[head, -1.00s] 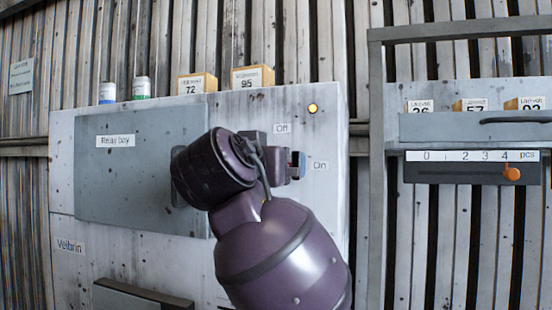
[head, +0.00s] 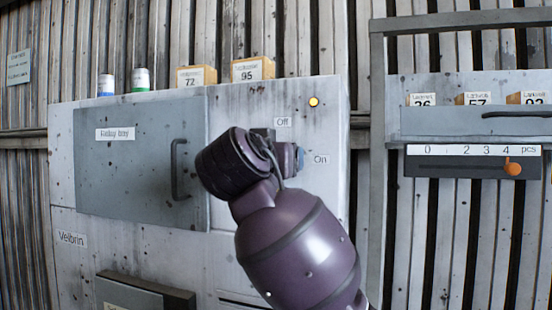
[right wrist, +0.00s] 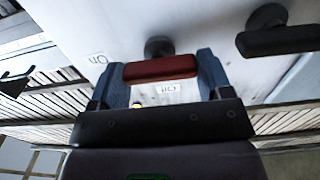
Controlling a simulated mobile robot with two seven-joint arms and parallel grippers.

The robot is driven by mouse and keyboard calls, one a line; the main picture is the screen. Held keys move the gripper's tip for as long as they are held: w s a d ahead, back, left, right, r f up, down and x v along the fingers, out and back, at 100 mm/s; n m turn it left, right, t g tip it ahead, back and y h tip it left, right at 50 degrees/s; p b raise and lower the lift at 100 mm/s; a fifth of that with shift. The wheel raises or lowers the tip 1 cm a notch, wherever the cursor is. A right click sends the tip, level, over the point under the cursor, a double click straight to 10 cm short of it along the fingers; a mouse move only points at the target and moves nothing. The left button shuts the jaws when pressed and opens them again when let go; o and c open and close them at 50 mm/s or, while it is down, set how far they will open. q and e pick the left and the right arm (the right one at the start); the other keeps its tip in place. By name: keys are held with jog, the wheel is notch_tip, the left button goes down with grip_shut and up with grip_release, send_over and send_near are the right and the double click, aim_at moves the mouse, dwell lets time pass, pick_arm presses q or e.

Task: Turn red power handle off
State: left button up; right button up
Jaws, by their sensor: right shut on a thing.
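The red power handle (right wrist: 160,68) shows in the right wrist view between the two blue fingers of my right gripper (right wrist: 161,78), which is shut on it. A dark round mount (right wrist: 158,47) sits beside the handle on the panel. My left gripper is not in view.
A lit yellow lamp (head: 313,101) is on the white cabinet (head: 230,110) above the labels. The grey relay bay door (head: 130,165) with its dark handle (head: 177,170) is left of my wrist. A shelf frame with a slider scale (head: 470,163) stands at right.

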dwell(0.3)
jog(key=n, duration=0.4)
jog(key=shift+b, duration=0.35)
jog(key=n, duration=0.4)
jog(key=shift+a, duration=0.1)
jog(key=n, duration=0.5)
jog(key=shift+f, duration=0.1)
jog(key=n, duration=0.3)
jog(key=shift+p, duration=0.35)
jog(key=shift+n, duration=0.9)
jog(key=shift+f, duration=0.1)
